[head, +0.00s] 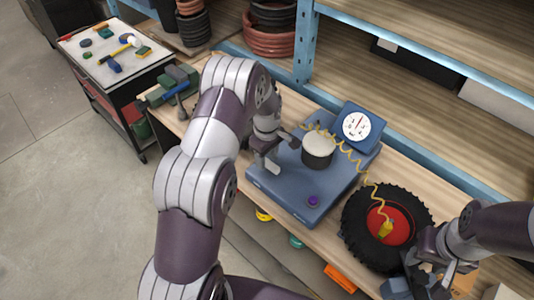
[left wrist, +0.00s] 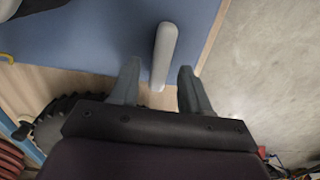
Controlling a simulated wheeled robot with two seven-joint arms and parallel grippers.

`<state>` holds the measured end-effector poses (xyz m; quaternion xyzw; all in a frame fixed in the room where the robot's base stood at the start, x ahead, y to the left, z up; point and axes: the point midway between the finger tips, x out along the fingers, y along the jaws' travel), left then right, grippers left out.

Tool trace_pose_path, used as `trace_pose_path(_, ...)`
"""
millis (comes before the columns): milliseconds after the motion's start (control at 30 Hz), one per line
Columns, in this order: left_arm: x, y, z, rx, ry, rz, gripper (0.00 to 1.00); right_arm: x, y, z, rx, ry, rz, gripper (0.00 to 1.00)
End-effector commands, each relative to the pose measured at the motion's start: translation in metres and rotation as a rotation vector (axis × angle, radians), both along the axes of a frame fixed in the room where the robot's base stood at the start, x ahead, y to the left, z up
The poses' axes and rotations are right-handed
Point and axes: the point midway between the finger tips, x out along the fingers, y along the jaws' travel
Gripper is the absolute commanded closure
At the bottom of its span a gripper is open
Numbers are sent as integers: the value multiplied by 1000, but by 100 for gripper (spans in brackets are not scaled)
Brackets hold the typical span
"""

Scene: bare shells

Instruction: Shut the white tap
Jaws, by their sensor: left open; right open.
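The white tap shows in the left wrist view as a pale, rounded bar (left wrist: 164,52) on a blue surface. In the head view its pale end (head: 272,167) shows at the near left part of the blue box (head: 285,196). My left gripper (head: 273,153) is open over that part of the box. In the left wrist view the left gripper's (left wrist: 157,84) two fingers stand apart, with the near end of the bar between their tips; touch cannot be told. My right gripper (head: 415,265) is open beside the tyre, partly cut off by its own arm.
The blue box carries a dial gauge (head: 357,127), a dark cylinder with a pale top (head: 318,150), and a purple knob (head: 313,201). A coiled yellow hose (head: 352,160) runs to a black tyre with red hub (head: 357,222). A tool cart (head: 110,60) stands back left.

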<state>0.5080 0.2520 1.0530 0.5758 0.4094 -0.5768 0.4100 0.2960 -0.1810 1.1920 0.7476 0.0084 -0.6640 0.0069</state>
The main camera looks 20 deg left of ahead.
Motion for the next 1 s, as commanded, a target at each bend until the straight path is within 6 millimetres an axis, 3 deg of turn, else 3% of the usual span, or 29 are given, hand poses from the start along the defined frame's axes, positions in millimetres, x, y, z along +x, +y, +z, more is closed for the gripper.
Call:
trace_pose_path(300, 0, 0, -5, 0, -1, -1, 56, 0, 0, 1, 0, 0, 0, 53)
trace_pose_path(433, 0, 0, -5, 0, -1, -1, 99, 0, 0, 1, 0, 0, 0, 53)
trace_pose_path(767, 1, 0, -5, 1, -3, -21, 100, 0, 0, -1, 0, 0, 0, 53)
trace_pose_path(1000, 2, 0, -5, 2, -4, -137, 100, 0, 0, -8, 0, 0, 0, 53)
